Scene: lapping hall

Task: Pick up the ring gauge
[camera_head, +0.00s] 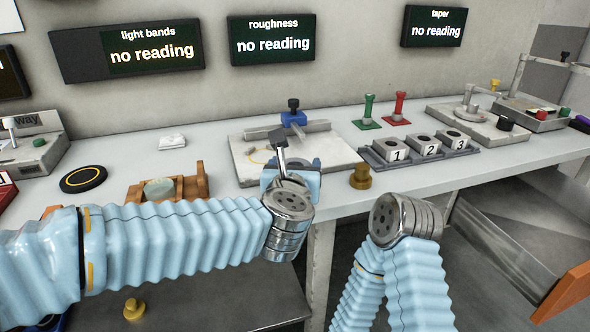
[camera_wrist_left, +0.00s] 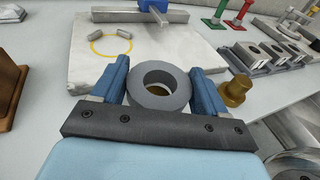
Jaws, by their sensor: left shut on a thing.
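The ring gauge (camera_wrist_left: 145,97) is a thick grey ring with a round bore, seen in the left wrist view. My left gripper (camera_wrist_left: 160,84) is shut on it, with one blue finger against each side. Through the bore a brownish-gold patch shows. In the head view my left gripper (camera_head: 291,180) is in front of the pale stone plate (camera_head: 245,166), near the bench's front edge. There my wrist hides most of the gripper, and I cannot make out the ring. My right arm comes in at the lower right, but its gripper is not in view.
A brass knob-shaped piece (camera_head: 360,177) stands just right of the left gripper. A numbered block rack (camera_head: 375,159) and green (camera_head: 367,113) and red (camera_head: 398,111) stands are farther right. A wooden holder (camera_head: 202,181) is to the left. An open drawer (camera_head: 520,235) juts out at right.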

